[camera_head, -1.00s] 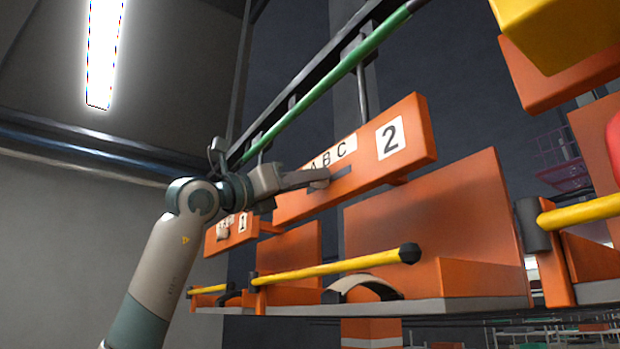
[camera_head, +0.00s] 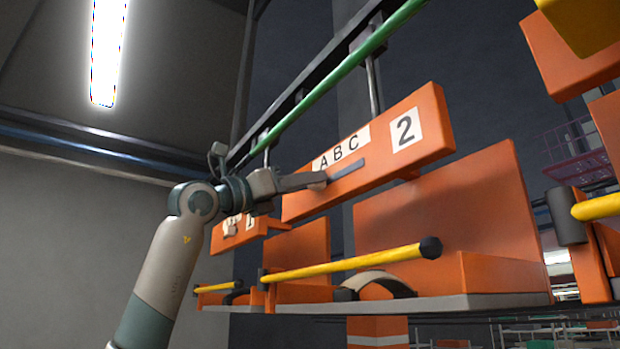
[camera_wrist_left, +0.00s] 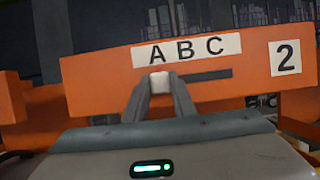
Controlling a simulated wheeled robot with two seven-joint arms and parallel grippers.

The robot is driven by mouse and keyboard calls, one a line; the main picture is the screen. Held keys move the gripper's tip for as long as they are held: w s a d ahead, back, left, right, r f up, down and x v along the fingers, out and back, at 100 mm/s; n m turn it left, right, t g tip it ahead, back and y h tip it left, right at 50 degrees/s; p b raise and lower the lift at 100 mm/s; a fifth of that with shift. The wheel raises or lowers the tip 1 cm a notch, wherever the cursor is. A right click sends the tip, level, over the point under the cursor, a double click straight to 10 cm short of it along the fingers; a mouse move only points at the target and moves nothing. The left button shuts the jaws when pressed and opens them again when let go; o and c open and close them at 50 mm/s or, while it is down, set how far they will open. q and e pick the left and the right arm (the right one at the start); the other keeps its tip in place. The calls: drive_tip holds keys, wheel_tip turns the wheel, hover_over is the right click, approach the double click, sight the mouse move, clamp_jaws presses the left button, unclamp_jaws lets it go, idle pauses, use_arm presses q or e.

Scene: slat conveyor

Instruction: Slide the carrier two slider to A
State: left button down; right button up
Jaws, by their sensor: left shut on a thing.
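The carrier two board (camera_head: 432,120) is a tilted orange panel with a white "2" label and an "A B C" strip (camera_head: 342,147). A dark horizontal slot (camera_head: 348,168) runs below the letters. In the left wrist view my left gripper (camera_wrist_left: 160,92) is shut on the pale slider knob (camera_wrist_left: 160,80). The knob sits just below the letter A, and the bare slot (camera_wrist_left: 208,75) stretches to its right. My right gripper is not in view.
A carrier marked 1 (camera_head: 250,221) hangs behind my left wrist. Below the board are a yellow bar (camera_head: 345,264) with a black end and an orange tray. A green rail (camera_head: 345,75) runs overhead. Another orange and yellow carrier (camera_head: 572,65) is at the right.

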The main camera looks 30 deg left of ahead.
use_arm(q)
drive_tip(key=shift+a+r, duration=0.15)
drive_tip(key=c, duration=1.7)
unclamp_jaws()
drive_tip(key=shift+o, duration=1.1)
drive_tip(key=shift+a, duration=0.15)
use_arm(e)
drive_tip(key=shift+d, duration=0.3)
use_arm(q)
drive_tip(key=b+v, duration=0.7)
drive_tip(key=v, duration=1)
drive_tip(key=shift+s+f+b, duration=0.15)
drive_tip(key=shift+f+b, duration=0.15)
drive_tip(key=shift+b, duration=0.1)
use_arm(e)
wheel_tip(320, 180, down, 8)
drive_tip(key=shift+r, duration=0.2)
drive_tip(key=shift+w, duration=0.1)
